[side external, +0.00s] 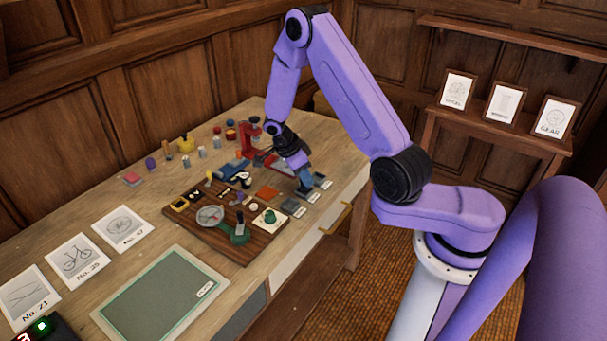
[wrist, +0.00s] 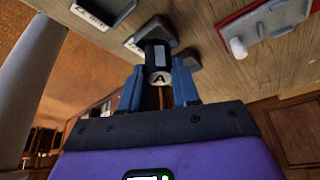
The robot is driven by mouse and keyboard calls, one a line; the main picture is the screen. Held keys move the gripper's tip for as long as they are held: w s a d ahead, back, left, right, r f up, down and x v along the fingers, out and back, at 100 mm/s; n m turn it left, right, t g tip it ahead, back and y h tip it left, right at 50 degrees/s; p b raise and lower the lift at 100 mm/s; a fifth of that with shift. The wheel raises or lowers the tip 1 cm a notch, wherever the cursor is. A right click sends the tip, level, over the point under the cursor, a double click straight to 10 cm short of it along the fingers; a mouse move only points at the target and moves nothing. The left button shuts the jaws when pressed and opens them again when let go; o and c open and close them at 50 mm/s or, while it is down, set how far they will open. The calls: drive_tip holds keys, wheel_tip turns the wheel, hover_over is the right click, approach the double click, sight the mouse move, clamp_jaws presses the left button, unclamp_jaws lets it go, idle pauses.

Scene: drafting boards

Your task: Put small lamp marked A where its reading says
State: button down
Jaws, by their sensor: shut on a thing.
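The small lamp marked A (wrist: 157,62) is a dark cylinder with a pale panel and a round end lettered A. It stands out between the blue fingers of my gripper (wrist: 158,90) in the wrist view, and the gripper is shut on it. Its far end overlaps a dark grey pad (wrist: 155,27); I cannot tell whether it touches. In the side view my gripper (side external: 304,189) is low over the row of small grey pads at the table's front edge, and the lamp cannot be made out there. A round dial (side external: 210,215) lies on the wooden board; its reading is too small to tell.
Grey pads with white labels (side external: 293,206) line the front edge. The wooden board (side external: 234,256) beside them holds several small parts. A red stand (side external: 246,140) is behind my gripper. A green-edged mat (side external: 160,291) lies clear at the front left, near several picture cards (side external: 78,261).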

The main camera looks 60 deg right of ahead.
drive_tip(key=shift+f, duration=0.9)
idle(1.2)
drive_tip(key=shift+c, duration=2.1)
unclamp_jaws()
drive_tip(key=shift+r, duration=3.5)
